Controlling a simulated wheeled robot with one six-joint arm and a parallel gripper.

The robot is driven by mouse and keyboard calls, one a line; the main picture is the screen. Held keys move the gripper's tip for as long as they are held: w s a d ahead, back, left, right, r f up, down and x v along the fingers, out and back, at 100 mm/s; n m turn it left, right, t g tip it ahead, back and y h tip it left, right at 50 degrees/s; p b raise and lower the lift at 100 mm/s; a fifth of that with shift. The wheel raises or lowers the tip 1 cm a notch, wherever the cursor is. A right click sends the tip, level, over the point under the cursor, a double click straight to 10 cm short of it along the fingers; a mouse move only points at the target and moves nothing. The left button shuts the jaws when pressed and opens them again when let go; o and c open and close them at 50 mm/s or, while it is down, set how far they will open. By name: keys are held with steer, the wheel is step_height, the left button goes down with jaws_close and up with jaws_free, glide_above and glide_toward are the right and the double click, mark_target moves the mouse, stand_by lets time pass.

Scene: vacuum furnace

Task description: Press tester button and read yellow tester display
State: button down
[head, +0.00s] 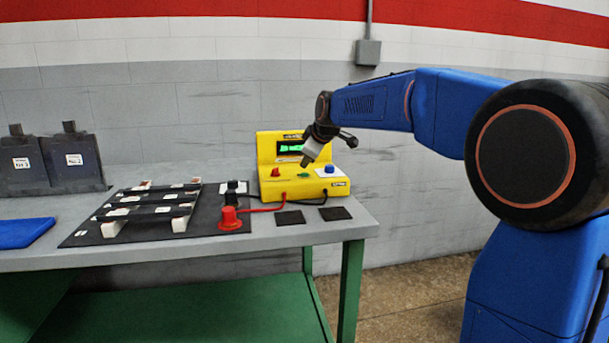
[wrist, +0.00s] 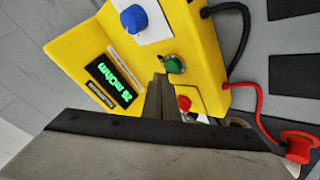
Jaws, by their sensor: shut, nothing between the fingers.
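The yellow tester (head: 268,150) stands on the right end of the bench; it fills much of the wrist view (wrist: 75,48). Its display (head: 291,147) is lit green. In the wrist view the display (wrist: 112,80) shows rotated text ending in "mOhm"; the digits are hard to read. The green button (wrist: 174,64) is on the tester's top, also in the head view (head: 303,175).
A red probe (head: 229,218) and a black probe (head: 233,190) stand on a dark mat (head: 80,236) left of the tester, near dark bars on white blocks (head: 180,224). Two dark pads (head: 290,217) lie in front. A blue item (head: 24,232) lies at far left.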

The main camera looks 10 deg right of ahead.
mark_target(306, 174)
steer(key=shift+r, duration=2.5)
steer(key=s+d+f+m+g, duration=0.1)
steer(key=s+d+f+m, duration=0.1)
steer(key=s+f, duration=0.7)
steer(key=s+d+f+m+g+h, duration=0.1)
steer(key=s+f+m, duration=0.4)
steer(key=s, duration=1.9)
steer(key=s+d+f+m+g, duration=0.2)
steer(key=s+d+f+m, duration=0.1)
steer(key=s+f, duration=0.9)
steer(key=s+m, duration=0.1)
steer(key=s, duration=0.4)
steer(key=shift+s+d+f+h, duration=0.15)
steer(key=shift+f+h, duration=0.15)
steer(key=shift+f, duration=0.1)
